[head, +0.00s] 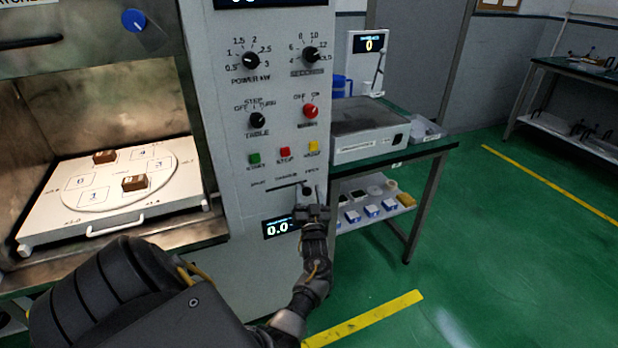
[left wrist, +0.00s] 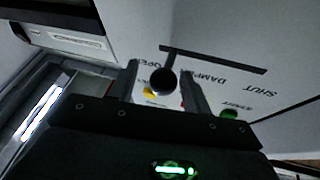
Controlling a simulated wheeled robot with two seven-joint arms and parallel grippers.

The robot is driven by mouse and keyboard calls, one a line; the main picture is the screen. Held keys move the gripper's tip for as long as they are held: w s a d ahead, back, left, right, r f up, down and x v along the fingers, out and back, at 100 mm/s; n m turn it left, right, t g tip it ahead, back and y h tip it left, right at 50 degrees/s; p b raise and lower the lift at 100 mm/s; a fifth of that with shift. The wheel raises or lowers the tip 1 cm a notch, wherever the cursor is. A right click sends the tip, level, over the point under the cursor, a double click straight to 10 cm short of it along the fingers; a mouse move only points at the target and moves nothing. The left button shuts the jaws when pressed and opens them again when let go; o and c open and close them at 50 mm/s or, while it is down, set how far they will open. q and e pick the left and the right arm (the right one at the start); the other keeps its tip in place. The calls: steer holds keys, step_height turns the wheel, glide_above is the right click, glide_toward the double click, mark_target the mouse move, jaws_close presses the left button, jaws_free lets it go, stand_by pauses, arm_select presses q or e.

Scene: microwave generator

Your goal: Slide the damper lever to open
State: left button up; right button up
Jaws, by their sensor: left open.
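The damper lever's round black knob (head: 307,191) stands at the right end of its slot on the grey control panel, by the OPEN label. In the left wrist view the knob (left wrist: 163,80) sits on a short stem at the slot's OPEN end, and the slot (left wrist: 225,62) runs away toward SHUT. My left gripper (head: 311,198) is in front of the panel at the knob. Its two fingers (left wrist: 160,88) are open on either side of the knob, with a gap visible on both sides. My right gripper is out of view.
Green, red and yellow buttons (head: 285,153) and several dials sit above the slot; a display (head: 279,227) sits below. The open chamber at left holds a white tray (head: 60,221) with two brown blocks. A side table (head: 432,147) with a scale stands right.

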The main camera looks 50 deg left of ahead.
arm_select(q)
steer(key=b+v, duration=0.1)
steer(key=v, duration=0.9)
steer(key=shift+d+b, duration=0.2)
steer(key=shift+b, duration=0.1)
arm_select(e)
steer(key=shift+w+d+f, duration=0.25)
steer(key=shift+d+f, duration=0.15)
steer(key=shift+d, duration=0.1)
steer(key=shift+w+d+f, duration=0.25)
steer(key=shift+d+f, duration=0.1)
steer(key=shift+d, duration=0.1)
arm_select(q)
steer(key=shift+f, duration=0.15)
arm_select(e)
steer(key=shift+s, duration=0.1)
